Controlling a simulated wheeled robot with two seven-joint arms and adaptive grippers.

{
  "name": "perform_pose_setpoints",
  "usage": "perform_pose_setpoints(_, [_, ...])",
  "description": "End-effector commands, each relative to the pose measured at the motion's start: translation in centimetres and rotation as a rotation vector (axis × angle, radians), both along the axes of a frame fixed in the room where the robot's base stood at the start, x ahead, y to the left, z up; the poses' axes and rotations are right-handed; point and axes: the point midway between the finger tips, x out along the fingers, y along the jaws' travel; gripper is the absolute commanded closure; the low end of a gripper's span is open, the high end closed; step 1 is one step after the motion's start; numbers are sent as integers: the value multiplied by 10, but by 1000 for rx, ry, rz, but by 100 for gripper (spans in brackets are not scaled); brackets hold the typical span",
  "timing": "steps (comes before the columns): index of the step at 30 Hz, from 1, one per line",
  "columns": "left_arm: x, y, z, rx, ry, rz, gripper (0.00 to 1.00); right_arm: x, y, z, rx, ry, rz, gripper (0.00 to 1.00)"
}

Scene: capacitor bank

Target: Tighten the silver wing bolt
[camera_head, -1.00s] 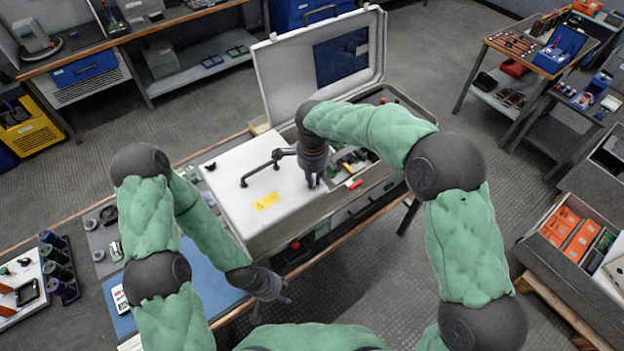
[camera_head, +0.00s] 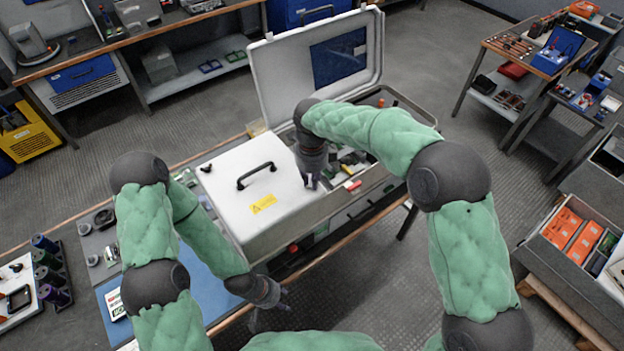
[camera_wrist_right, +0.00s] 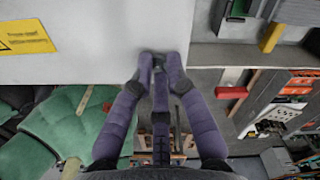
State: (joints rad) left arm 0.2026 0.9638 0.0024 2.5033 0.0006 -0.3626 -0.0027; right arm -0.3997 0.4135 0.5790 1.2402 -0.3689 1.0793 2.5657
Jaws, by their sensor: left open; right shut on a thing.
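My right gripper (camera_head: 310,183) points down at the right edge of the white cover (camera_head: 232,205) of the grey case. In the right wrist view its purple fingers (camera_wrist_right: 159,62) are shut together on a small thing at the cover's edge. The fingers hide nearly all of it, so I cannot make out the silver wing bolt's shape or how far in it sits. A small black knob (camera_head: 207,168) shows at the cover's left end. My left gripper (camera_head: 280,300) is open and empty, low in front of the case, apart from it.
A black handle (camera_head: 257,174) and a yellow label (camera_head: 263,203) are on the cover. The case's open bay (camera_head: 350,165) holds a red part (camera_head: 353,185) and several others. The raised lid (camera_head: 283,78) stands behind. A blue mat (camera_head: 205,290) lies at the left.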

Motion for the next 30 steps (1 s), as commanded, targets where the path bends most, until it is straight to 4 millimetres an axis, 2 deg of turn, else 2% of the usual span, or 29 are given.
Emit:
perform_pose_setpoints(10, [0,0,-3,0,0,0,53,-3,4,1,3,6,-147,100])
perform_pose_setpoints(27, [0,0,-3,0,0,0,53,-4,4,0,2,8,-174,100])
perform_pose_setpoints(28, [0,0,-3,0,0,0,53,-4,4,0,2,8,-174,74])
perform_pose_setpoints(29, [0,0,-3,0,0,0,53,-4,4,0,2,8,-174,65])
perform_pose_setpoints(30, [0,0,-3,0,0,0,53,-4,4,0,2,8,-173,63])
